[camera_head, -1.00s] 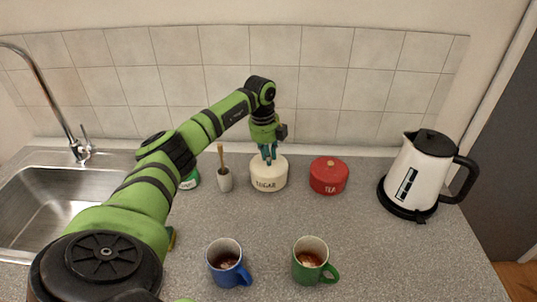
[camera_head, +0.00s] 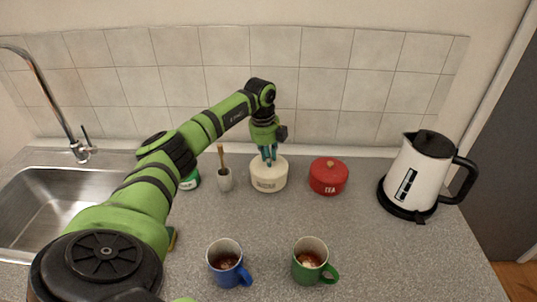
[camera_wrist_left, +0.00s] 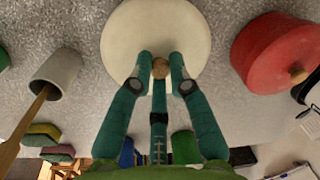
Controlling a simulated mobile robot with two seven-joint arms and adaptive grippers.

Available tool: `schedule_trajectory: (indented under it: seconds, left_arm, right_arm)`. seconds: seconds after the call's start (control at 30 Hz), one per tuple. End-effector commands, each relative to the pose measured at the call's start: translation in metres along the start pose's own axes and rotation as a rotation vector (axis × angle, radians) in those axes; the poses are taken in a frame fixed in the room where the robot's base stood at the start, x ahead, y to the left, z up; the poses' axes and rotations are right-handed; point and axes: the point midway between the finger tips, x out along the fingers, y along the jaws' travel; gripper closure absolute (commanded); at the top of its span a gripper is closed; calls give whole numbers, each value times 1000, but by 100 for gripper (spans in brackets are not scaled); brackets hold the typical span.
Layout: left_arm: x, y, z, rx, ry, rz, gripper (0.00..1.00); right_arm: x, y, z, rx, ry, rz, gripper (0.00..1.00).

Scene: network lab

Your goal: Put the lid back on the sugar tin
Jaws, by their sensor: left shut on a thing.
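The cream sugar tin (camera_head: 268,184) stands on the counter near the back wall, left of the red tea tin. Its cream lid (camera_wrist_left: 158,28) fills the top middle of the left wrist view, with a small wooden knob (camera_wrist_left: 160,67) at its centre. In the head view the lid appears to rest on the tin; no clear gap shows. My left gripper (camera_head: 268,157) is above the tin, pointing down. Its teal fingers (camera_wrist_left: 160,80) are shut around the knob. My right gripper is not in view.
The red tea tin (camera_head: 328,177) stands close on the right, the pot with a wooden handle (camera_head: 225,180) on the left. A kettle (camera_head: 412,172) is far right. Blue (camera_head: 225,257) and green (camera_head: 309,257) mugs stand in front. The sink (camera_head: 55,210) is at left.

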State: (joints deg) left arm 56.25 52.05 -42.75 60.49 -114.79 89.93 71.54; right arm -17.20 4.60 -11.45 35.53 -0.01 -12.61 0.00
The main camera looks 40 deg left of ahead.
Motion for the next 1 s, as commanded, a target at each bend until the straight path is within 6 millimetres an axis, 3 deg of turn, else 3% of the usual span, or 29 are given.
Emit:
schedule_trajectory:
  seconds: [0.17,0.2,0.27,0.5,0.6,1.0]
  left_arm:
    - [0,0,0,0,0,0,100]
    - [0,0,0,0,0,0,73]
    - [0,0,0,0,0,0,53]
    - [0,0,0,0,0,0,53]
    - [0,0,0,0,0,1,30]
    - [-2,0,0,0,0,0,30]
  right_arm:
    - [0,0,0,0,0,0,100]
    - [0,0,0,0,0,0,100]
    - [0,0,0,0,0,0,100]
    - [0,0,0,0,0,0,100]
    - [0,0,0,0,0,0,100]
    - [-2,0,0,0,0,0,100]
